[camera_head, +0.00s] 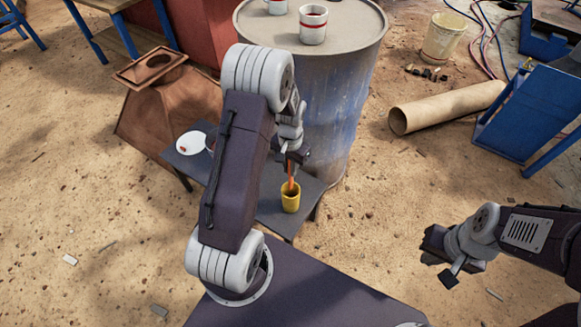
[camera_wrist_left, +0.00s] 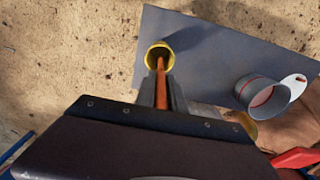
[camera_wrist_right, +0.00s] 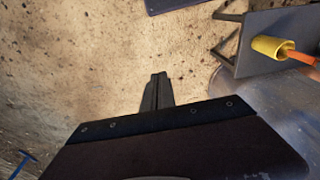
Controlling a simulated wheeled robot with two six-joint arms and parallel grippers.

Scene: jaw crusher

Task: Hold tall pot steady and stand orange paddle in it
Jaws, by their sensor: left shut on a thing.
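The yellow tall pot (camera_head: 290,200) stands upright near the front edge of the small dark table. My left gripper (camera_wrist_left: 160,97) is shut on the orange paddle (camera_wrist_left: 161,72), above the pot. The paddle's lower end reaches into the pot's mouth (camera_wrist_left: 160,54); whether it touches the bottom is hidden. The pot and paddle (camera_wrist_right: 302,56) also show at the right of the right wrist view. My right gripper (camera_wrist_right: 157,92) has its fingers together with nothing between them, out over the sand and apart from the pot.
The small table (camera_head: 272,212) also bears a white disc-like thing (camera_head: 190,143). A grey cup with a red band (camera_wrist_left: 262,94) shows in the left wrist view. A blue drum (camera_head: 340,110) with cups on top stands behind. Sand right of the table is open.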

